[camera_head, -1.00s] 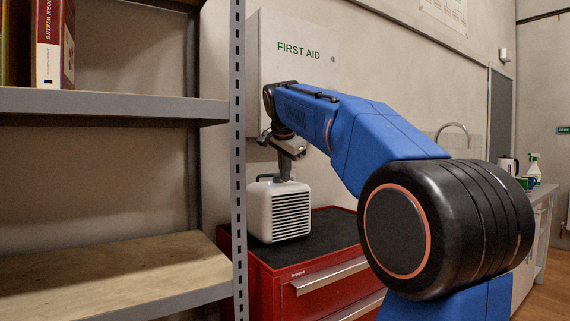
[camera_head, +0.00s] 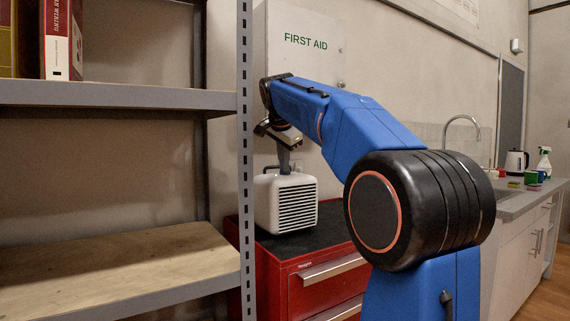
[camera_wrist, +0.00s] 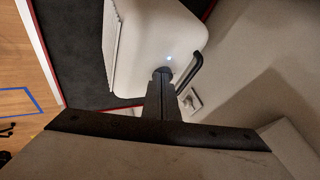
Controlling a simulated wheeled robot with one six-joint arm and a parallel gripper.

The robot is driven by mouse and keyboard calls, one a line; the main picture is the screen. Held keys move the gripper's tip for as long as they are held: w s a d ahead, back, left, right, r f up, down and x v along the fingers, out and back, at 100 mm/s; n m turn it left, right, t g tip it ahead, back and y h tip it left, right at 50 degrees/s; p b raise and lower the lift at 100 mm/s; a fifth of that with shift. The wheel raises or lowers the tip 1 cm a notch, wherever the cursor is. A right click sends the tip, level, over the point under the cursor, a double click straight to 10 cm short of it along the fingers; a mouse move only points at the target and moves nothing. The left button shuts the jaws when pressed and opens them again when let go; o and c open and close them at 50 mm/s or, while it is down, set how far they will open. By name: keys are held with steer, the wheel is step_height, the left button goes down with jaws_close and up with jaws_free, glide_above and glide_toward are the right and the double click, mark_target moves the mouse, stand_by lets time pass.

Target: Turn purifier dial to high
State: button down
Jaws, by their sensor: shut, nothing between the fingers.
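The purifier (camera_head: 267,204) is a white box with a dark slatted grille on its front. It stands on the black top of a red tool cabinet (camera_head: 301,279). My gripper (camera_head: 284,172) is shut and points down at the purifier's top. In the wrist view the gripper tips (camera_wrist: 163,76) are at a dark round spot, apparently the dial, on the white purifier top (camera_wrist: 143,36). The tips cover most of it, so its setting cannot be read. A small lit light (camera_wrist: 168,59) shows beside it. The black carry handle (camera_wrist: 191,73) is close to the fingers.
A grey metal shelf post (camera_head: 246,150) stands close on the left, with shelves and a red book (camera_head: 61,40). A white first aid cabinet (camera_head: 305,62) hangs on the wall behind the arm. A sink counter (camera_head: 518,203) with a kettle (camera_head: 516,162) is at the right.

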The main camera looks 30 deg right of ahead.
steer(key=shift+w+a+m+h, duration=0.3)
steer(key=shift+w+m, duration=0.1)
steer(key=shift+m, duration=0.1)
steer(key=shift+w+m+g+h, duration=0.25)
steer(key=shift+m+g+h, duration=0.25)
steer(key=shift+m, duration=0.4)
steer(key=shift+a, duration=0.1)
steer(key=shift+w+a+f, duration=0.15)
steer(key=shift+w+a, duration=0.05)
steer(key=shift+w, duration=0.2)
steer(key=shift+s+d, duration=0.1)
steer(key=shift+d, duration=0.05)
steer(key=shift+s+d, duration=0.35)
steer(key=shift+d, duration=0.2)
steer(key=shift+w+r, duration=0.15)
steer(key=shift+r, duration=0.45)
step_height(320, 180, up, 9)
steer(key=shift+s+a, duration=0.15)
steer(key=shift+s, duration=0.05)
steer(key=shift+s+r, duration=0.1)
